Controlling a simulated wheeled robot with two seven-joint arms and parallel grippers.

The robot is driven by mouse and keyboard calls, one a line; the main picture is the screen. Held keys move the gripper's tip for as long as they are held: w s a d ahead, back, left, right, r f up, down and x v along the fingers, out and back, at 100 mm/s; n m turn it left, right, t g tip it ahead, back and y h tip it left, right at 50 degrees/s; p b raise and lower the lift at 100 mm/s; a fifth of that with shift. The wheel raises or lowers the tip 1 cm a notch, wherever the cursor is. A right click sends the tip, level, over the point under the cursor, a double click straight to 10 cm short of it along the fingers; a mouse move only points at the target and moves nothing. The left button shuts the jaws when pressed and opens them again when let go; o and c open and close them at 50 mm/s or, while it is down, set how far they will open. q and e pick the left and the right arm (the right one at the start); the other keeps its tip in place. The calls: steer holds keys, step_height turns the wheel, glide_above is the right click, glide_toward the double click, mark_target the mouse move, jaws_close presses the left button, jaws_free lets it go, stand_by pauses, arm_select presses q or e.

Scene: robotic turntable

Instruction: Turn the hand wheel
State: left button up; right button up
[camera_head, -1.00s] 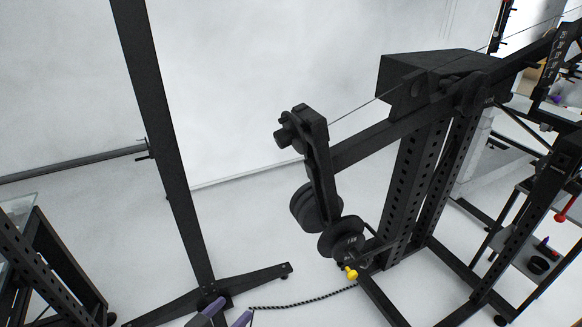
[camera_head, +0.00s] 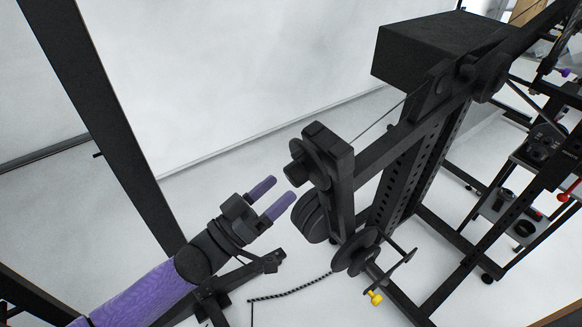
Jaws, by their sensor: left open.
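A black round wheel (camera_head: 318,165) with a short stub (camera_head: 296,174) sticking out to the left sits at the top of the black arm of the frame. Lower on the same frame is another black disc (camera_head: 357,252) with a thin crank bar and a yellow knob (camera_head: 375,298). I cannot tell for certain which of these is the hand wheel. My left gripper (camera_head: 281,192) has purple fingers, spread and empty. They point up and right, just left of the upper wheel and its stub in the picture. The depth gap is unclear. My right gripper is not in view.
Round black weights (camera_head: 309,216) hang behind the arm below the upper wheel. A tall black post (camera_head: 112,120) with a floor foot stands at left, behind my left arm. A rack with shelves (camera_head: 515,195) stands at right.

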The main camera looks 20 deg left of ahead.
mark_target(290, 179)
arm_select(q)
steer(key=x, duration=0.4)
steer(key=shift+w+d, duration=0.1)
steer(key=shift+w, duration=0.05)
steer(key=shift+c, duration=0.3)
steer(key=c, duration=1.2)
